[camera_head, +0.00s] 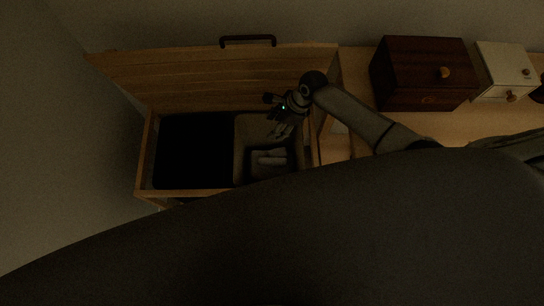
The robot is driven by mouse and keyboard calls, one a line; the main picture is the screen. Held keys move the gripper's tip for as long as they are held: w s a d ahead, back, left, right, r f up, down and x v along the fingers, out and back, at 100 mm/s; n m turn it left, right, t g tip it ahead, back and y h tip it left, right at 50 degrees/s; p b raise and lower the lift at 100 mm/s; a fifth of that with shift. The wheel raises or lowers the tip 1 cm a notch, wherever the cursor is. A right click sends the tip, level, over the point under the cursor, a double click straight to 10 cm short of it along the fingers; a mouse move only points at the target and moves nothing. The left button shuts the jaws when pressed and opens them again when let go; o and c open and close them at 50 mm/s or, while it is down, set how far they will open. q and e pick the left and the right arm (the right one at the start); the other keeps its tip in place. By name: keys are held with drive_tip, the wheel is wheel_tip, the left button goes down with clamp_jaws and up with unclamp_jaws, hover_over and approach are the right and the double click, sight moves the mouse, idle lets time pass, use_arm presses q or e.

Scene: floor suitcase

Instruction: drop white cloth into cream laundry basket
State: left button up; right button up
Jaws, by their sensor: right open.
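A cream laundry basket (246,138) stands inside the right half of an open wooden chest; it looks grey-beige in the dim light. A small pale piece that looks like the white cloth (272,157) lies low inside the basket. My right gripper (283,131) reaches in from the right and hangs over the basket, fingers pointing down. It is open, with the pale cloth below its fingertips and apart from them in the picture. My left gripper is not in view.
A black bin (192,150) fills the chest's left half. The chest's wooden lid (190,80) stands open behind. A dark brown drawer box (420,75) and a white drawer box (504,71) sit on the wooden surface at right. My own dark body hides the foreground.

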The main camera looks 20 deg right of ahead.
drive_tip(key=v, duration=1)
drive_tip(key=shift+s, duration=0.15)
